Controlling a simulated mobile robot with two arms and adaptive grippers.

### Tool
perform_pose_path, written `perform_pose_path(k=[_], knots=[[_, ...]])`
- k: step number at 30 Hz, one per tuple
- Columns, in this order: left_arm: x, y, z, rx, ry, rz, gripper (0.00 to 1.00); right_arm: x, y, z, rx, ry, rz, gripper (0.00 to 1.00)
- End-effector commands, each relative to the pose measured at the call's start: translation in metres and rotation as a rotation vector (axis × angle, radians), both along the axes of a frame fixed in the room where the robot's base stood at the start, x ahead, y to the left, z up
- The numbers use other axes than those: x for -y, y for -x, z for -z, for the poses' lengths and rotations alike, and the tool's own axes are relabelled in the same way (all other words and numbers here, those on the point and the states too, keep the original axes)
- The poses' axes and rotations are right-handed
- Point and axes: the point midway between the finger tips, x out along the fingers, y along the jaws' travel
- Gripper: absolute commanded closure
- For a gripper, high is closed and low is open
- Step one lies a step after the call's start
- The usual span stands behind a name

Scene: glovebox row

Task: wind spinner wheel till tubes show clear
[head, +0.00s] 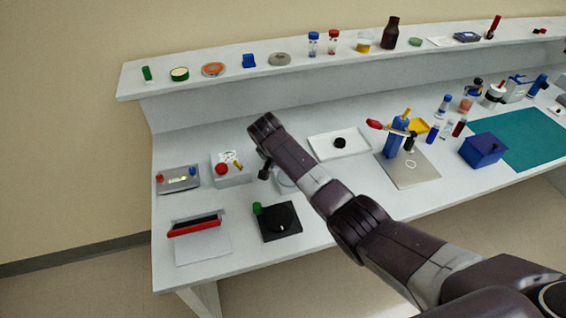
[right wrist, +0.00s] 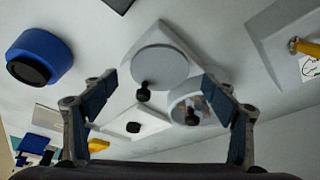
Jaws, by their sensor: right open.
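The spinner appears in the right wrist view as a white body with a round grey wheel (right wrist: 160,72) that carries a black knob (right wrist: 145,91). Beside it is a round rotor (right wrist: 182,100) with a second black knob; small shapes inside may be tubes, too small to judge as clear or cloudy. In the head view only part of the spinner (head: 283,184) shows, the rest behind my right arm. My right gripper (right wrist: 160,77) is open, fingers apart on either side of the wheel in the picture, with nothing held. My left gripper is not in view.
A white box with a red button (head: 231,172), a grey control box (head: 178,179) and a black plate with a dial (head: 279,222) stand nearby. A white tray (head: 322,151) lies behind my arm. A blue cylinder (right wrist: 32,48) shows in the wrist view. A loaded shelf (head: 215,88) runs above.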

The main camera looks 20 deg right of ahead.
Motion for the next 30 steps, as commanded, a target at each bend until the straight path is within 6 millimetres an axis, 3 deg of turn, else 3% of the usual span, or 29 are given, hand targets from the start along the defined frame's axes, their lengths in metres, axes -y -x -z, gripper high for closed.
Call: perform_pose_path(k=[15,21,30], knots=[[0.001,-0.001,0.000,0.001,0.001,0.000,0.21,-0.027,0.024,-0.086,0.001,-0.001,-0.001,0.21],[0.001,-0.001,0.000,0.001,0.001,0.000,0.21,-0.029,0.027,-0.097,0.000,0.000,0.000,0.21],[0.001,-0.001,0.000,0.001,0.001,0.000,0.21,-0.029,0.027,-0.097,-0.001,0.001,-0.002,0.21]])
